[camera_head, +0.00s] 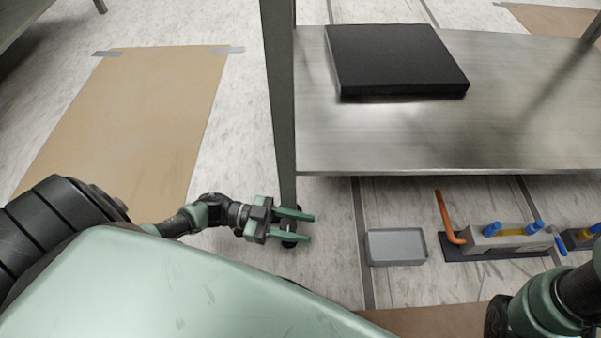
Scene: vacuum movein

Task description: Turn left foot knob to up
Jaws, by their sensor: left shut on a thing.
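A steel table's left front leg (281,110) runs down to the floor and ends in a small dark foot knob (289,243). My left gripper (311,228) reaches in from the left at floor level. Its two green fingers lie either side of the foot knob and are shut on it. The fingers hide part of the knob, and its exact turn cannot be told. My right arm (560,300) shows at the bottom right, but its gripper is out of view.
A black slab (395,58) lies on the table's steel shelf (440,145). On the floor right of the leg are a grey tray (396,247) and a manifold with blue knobs and a copper pipe (500,240). Brown sheets (130,120) lie taped on the floor.

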